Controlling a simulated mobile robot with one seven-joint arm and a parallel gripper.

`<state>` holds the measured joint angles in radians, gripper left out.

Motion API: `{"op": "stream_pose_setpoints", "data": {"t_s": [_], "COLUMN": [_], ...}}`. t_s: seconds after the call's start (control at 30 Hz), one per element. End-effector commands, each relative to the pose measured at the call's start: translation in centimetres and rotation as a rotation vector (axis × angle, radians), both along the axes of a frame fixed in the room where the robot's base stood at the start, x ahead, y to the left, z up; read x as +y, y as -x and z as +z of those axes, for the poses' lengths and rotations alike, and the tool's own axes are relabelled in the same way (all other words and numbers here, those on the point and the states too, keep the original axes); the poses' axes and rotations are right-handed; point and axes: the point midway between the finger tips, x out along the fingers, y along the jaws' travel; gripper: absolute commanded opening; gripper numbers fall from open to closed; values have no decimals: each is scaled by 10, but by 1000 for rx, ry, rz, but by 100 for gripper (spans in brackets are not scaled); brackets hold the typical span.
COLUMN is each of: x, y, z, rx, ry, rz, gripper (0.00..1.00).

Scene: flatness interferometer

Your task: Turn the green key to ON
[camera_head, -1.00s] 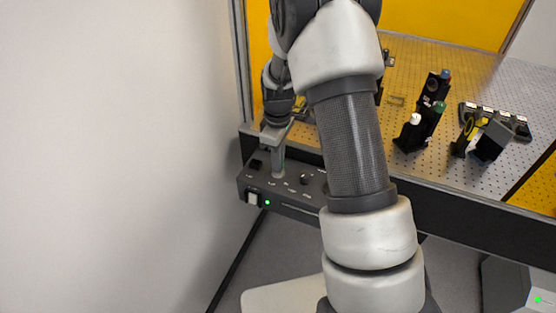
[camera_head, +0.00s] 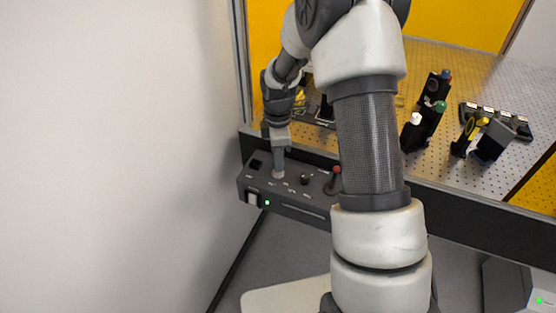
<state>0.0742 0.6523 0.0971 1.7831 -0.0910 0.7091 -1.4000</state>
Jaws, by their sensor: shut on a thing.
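The black control box (camera_head: 300,205) is at the front left edge of the table, with small white labels on its top. My gripper (camera_head: 279,173) points down at the left part of the box's top, its fingertips at the panel. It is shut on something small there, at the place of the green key. The key itself is hidden by the fingers, so its colour and the setting it points to cannot be seen.
A black knob (camera_head: 306,179) and a red-topped lever or button (camera_head: 337,170) are right of my gripper on the box. A green light (camera_head: 267,203) glows on its front. Optical mounts (camera_head: 432,115) stand on the perforated table (camera_head: 470,85). A white wall (camera_head: 110,150) fills the left.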

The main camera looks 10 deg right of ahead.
Motion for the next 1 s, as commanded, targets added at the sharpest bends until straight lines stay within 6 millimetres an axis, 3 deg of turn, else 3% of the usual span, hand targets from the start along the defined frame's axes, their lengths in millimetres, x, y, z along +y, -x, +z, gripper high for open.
{"op": "stream_pose_setpoints", "data": {"t_s": [0.1,0.37,0.57,0.87,1.0], "x": [-1,-1,0,-1,0], "y": [1,1,2,2,2], "z": [-1,-2,-2,-2,-2], "rx": [3,4,4,5,6], "ry": [0,0,-1,0,-2], "rz": [96,117,297,321,433], "gripper": [0,0,0,0,0]}}
